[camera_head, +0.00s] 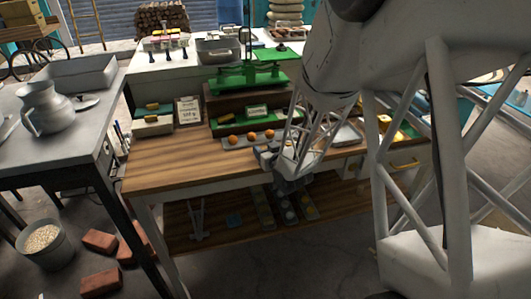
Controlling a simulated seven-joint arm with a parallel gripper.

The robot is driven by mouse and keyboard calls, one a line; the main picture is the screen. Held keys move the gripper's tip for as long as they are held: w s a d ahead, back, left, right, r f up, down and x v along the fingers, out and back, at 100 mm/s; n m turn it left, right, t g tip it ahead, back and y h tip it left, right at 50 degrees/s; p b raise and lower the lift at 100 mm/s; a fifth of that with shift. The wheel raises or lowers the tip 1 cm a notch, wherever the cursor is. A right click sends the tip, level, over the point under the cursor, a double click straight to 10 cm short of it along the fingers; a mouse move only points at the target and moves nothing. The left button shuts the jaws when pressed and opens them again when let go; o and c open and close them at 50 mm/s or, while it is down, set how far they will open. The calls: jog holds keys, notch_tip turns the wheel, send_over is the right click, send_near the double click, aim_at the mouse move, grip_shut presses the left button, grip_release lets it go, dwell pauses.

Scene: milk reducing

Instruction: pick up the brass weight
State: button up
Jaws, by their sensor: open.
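My gripper (278,172) is open at the front edge of the wooden table, below and right of a grey tray. I cannot single out the brass weight with certainty. Several small round orange items (253,136) sit on the tray (240,146), a little behind and left of my gripper. The gripper and arm hide part of the table to the right, so anything right behind the fingers is hidden.
A green balance scale (248,76) stands behind the tray. A sign card (188,111) and boxes with yellow items (152,119) are at the left. A grey table (52,147) holds a metal jug (45,108). The wooden tabletop's left front (165,172) is clear.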

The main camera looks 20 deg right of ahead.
jog(key=c, duration=1)
jog(key=shift+r, duration=0.15)
jog(key=shift+c, duration=0.2)
jog(key=shift+r, duration=0.7)
notch_tip(320, 180, up, 2)
jog(key=a+f+v, duration=0.1)
jog(key=a+v, duration=0.2)
jog(key=v, duration=1.2)
jog(key=shift+s+a, duration=0.2)
jog(key=shift+s, duration=0.5)
